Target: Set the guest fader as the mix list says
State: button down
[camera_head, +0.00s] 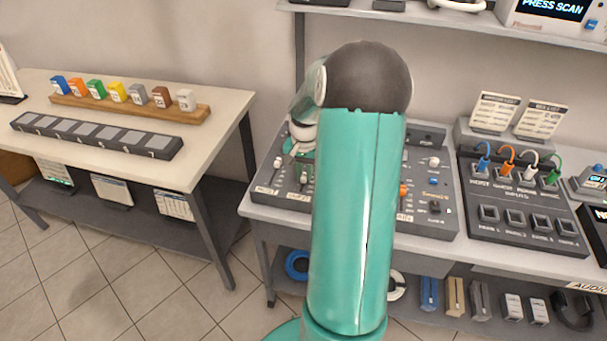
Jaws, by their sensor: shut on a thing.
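The mixer panel (262,196) lies on the bench in the middle, with several faders and small knobs. My teal arm covers its centre. The fader at its left end has a pale cap (278,162). The second fader from the left, seemingly the guest fader (304,179), stands just left of my arm; its small label is hard to read. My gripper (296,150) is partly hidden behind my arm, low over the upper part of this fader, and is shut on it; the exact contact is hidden. Two cards, (493,112) and (538,119), stand behind the patch panel; their text is too small to read.
A patch panel (520,205) with coloured cables lies right of the mixer. The left table (200,90) holds a wooden rack (130,106) of coloured blocks and a dark slotted strip (95,136). A shelf (440,17) runs above the bench. Open floor lies between the tables.

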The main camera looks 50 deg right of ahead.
aim_at(304, 175)
jog(key=c, duration=1.4)
grip_release()
jog(key=shift+o, duration=0.2)
notch_tip(304, 175, up, 14)
